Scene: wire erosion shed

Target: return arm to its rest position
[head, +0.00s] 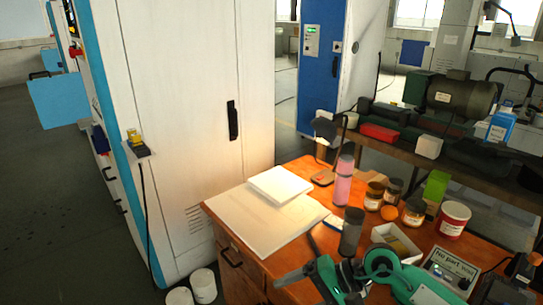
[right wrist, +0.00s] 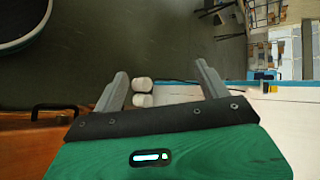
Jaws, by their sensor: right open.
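My right gripper (head: 284,276) comes in low in the head view, over the front edge of the orange wooden desk (head: 262,256). Its grey fingers point left and its body is green. In the right wrist view the right gripper (right wrist: 161,70) has its two fingers spread wide, with nothing held between them. The floor and two white buckets (right wrist: 142,84) show beyond the gap. My right arm's green and dark links cover part of the desk front. My left arm and gripper are in neither view.
A tall white cabinet (head: 190,100) stands left of the desk. White buckets (head: 204,286) sit on the floor below. The desk holds papers (head: 262,218), a pink bottle (head: 343,187), a dark cylinder (head: 351,232), jars (head: 413,212) and a red-white tub (head: 453,219). Open floor lies left.

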